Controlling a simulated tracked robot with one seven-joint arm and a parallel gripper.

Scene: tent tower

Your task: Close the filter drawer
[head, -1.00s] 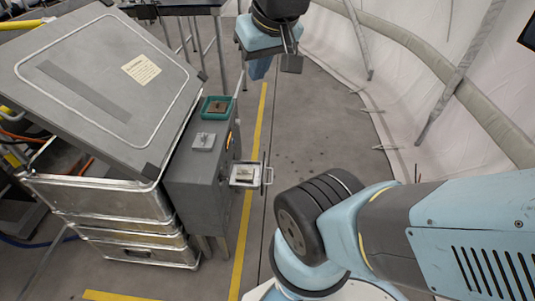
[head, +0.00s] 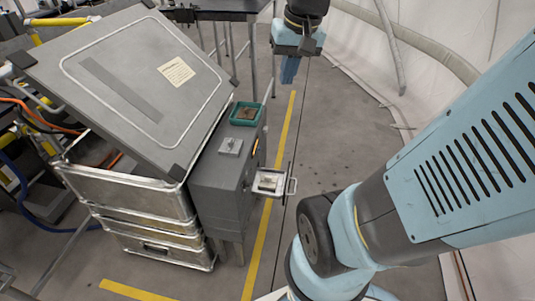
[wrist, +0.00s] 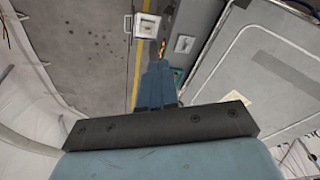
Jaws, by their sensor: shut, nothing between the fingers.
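The filter drawer (head: 269,183) sticks out of the right side of a grey cabinet (head: 222,190), with a light item inside and a bar handle (head: 292,186) at its outer end. The wrist view shows the drawer (wrist: 146,26) at the top, left of the cabinet (wrist: 196,20). My gripper (head: 289,72) hangs beyond the drawer in the head view, above the floor and clear of it. Its blue fingers (wrist: 157,75) are shut with nothing between them. In the wrist view they point toward the cabinet and drawer, and a gap shows between.
A large tilted grey lid (head: 145,90) rests over metal crates (head: 140,215) left of the cabinet. A teal tray (head: 234,118) and a grey plate (head: 231,147) sit on the cabinet top. Floor right of the yellow line (head: 264,235) is open up to the tent wall (head: 440,60).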

